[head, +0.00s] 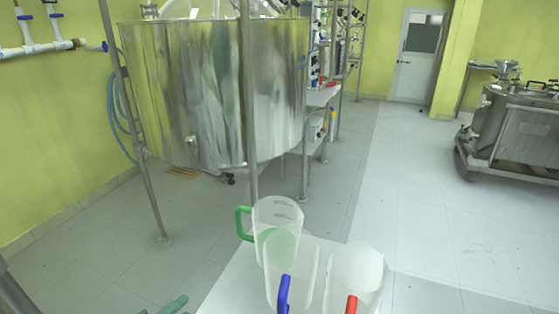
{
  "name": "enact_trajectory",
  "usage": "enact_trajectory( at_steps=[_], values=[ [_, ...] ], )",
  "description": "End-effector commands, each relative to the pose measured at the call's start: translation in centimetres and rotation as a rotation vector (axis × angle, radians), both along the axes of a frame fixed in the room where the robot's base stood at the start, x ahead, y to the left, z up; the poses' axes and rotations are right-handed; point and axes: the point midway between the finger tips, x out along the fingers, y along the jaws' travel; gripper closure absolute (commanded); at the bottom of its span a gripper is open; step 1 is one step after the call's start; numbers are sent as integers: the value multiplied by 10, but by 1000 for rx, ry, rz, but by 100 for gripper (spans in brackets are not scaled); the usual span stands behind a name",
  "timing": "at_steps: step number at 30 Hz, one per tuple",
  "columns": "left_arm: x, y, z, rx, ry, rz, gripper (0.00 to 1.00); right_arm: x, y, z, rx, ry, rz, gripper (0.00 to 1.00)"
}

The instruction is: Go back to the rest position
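Neither of my grippers can be made out in the head view. Three translucent measuring jugs stand upright together on a white table (228,290) at the bottom middle. The jug with the green handle (277,214) is farthest back, its handle to the left. The jug with the blue handle (305,268) is in front of it. The jug with the red handle (355,270) is at the right. The lower parts of the front two are cut off by the picture's edge.
A large steel tank (185,90) on metal legs stands behind the table at the left. A steel vessel on a wheeled frame (515,125) stands at the right. A green piece (173,305) shows at the bottom edge. The tiled floor (415,185) at the right is clear towards a white door (416,57).

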Motion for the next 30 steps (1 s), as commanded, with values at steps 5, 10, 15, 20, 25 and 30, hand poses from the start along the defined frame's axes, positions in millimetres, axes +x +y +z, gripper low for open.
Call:
enact_trajectory(
  at_steps=[5, 10, 15, 20, 25, 30],
  values=[
    [3, 13, -14, 8, 30, 39, 62, -5, -1, 1, -2, 8, 1, 33],
    [7, 36, -37, -1, 90, 106, 62, 2, -9, 0, -11, -3, 3, 33],
    [7, 65, -73, -33, 187, 211, 62, 2, -10, 1, -13, -3, 3, 33],
    [-8, 101, -126, -90, 329, 364, 62, 0, -10, 4, -13, -2, 3, 33],
    [-59, 140, -204, -184, 547, 592, 62, 2, -6, 9, -8, -6, 1, 33],
    [-174, 158, -299, -316, 851, 901, 62, 4, 1, 17, 1, -12, -2, 33]
  ],
)
